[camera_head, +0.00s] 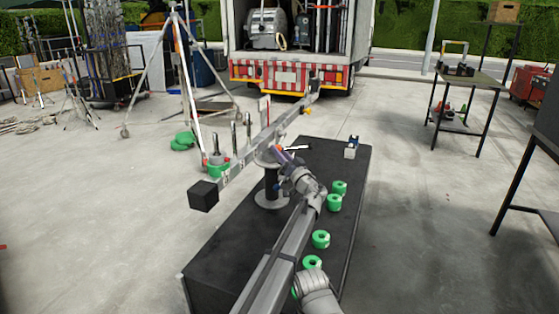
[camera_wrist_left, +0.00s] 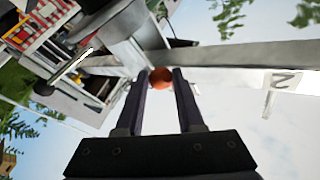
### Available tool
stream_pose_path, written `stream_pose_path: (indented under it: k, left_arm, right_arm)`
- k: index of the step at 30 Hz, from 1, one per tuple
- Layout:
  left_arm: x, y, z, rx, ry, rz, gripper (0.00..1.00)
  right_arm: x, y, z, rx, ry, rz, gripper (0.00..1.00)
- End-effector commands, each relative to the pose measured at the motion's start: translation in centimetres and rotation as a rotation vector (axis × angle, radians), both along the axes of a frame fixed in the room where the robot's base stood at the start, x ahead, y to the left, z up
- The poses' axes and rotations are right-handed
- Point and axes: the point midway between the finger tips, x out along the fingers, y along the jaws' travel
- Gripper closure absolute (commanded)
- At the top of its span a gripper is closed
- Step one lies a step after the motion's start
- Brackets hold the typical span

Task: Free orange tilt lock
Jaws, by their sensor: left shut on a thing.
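The orange tilt lock (camera_wrist_left: 160,82) is a round orange knob in the left wrist view, between the two dark fingertips of my left gripper (camera_wrist_left: 161,72). The fingers are shut on it. In the head view my left gripper (camera_head: 282,154) reaches the pivot of the long grey arm (camera_head: 252,145), on top of the dark post (camera_head: 271,186). The knob is mostly hidden there by the gripper. The long arm slopes from a black block (camera_head: 203,196) at lower left up to the right. My right gripper is not in view.
The post stands on a black bench (camera_head: 235,250). Several green rings (camera_head: 335,203) lie along its right side, and a small device (camera_head: 351,147) sits at its far end. A tripod (camera_head: 185,75) stands at left, a truck (camera_head: 290,75) behind.

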Motion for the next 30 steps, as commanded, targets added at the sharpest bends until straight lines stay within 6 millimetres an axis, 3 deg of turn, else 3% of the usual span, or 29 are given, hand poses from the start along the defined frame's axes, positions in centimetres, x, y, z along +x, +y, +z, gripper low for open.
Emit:
stream_pose_path:
  k: [1, 9, 26, 27, 30]
  left_arm:
    - [0.4, -0.1, -0.7, -0.007, -0.028, 0.001, 1.00]
    - [0.7, -0.2, -1.0, -0.039, -0.130, 0.001, 1.00]
    - [0.7, -0.2, -1.0, -0.050, -0.161, 0.001, 1.00]
    - [0.7, -0.2, -1.0, -0.050, -0.161, 0.001, 0.61]
    - [0.7, -0.2, -1.0, -0.049, -0.160, 0.001, 0.52]
  right_arm:
    - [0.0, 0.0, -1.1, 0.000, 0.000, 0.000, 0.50]
    - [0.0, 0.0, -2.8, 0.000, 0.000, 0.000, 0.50]
    - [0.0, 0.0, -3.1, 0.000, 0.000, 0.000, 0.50]
    - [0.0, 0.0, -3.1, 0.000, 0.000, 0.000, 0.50]
    - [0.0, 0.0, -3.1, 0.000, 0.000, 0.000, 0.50]
